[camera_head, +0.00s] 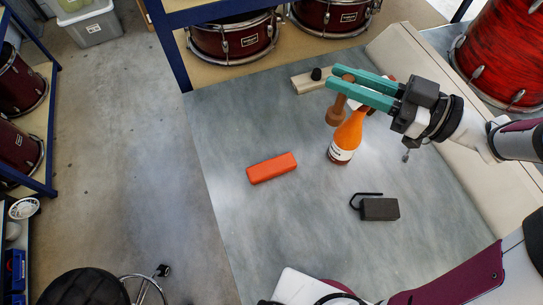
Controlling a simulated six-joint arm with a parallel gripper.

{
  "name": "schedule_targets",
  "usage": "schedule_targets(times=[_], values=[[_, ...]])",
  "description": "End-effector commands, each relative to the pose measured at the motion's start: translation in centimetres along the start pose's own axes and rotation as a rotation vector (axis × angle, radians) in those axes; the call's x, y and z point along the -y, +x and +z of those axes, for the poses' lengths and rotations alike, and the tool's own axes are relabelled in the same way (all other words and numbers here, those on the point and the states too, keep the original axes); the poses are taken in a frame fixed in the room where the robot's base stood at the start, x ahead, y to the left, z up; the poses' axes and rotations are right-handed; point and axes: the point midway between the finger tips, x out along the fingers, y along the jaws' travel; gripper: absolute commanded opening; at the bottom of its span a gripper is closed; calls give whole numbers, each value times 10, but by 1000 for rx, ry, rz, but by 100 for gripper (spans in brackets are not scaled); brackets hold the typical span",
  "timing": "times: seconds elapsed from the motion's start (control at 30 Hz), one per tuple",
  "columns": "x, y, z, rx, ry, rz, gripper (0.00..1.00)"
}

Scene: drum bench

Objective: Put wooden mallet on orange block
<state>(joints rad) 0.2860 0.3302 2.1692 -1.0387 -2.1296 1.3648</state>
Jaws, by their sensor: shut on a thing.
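The orange block (271,168) lies flat on the grey bench top, left of the middle. Its top is bare. My gripper (339,80) has long teal fingers and comes in from the right. It is shut on the wooden mallet (337,112), a brown turned piece that hangs down between the fingers. The mallet is above the bench, behind and to the right of the orange block. Part of the mallet is hidden by the fingers.
An orange bottle (347,137) with a white label stands just right of the mallet, partly behind the gripper. A dark grey block with a thin hook (379,208) lies to the front right. A pale wooden piece with a black knob (311,79) lies at the back. The bench left front is clear.

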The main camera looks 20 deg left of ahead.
Motion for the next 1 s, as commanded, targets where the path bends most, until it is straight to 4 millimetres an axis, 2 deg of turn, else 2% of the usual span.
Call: schedule_targets(times=[0.1, 0.5, 0.6, 0.67, 0.9, 1.0], values=[[14, -8, 7, -2, 3, -39, 0], [12, -7, 95, -3, 5, -36, 0], [13, -5, 111, -2, 3, -37, 0], [15, 4, 118, -3, 3, -39, 0], [32, 75, 162, -1, 4, -44, 0], [36, 96, 176, 0, 2, -42, 0]])
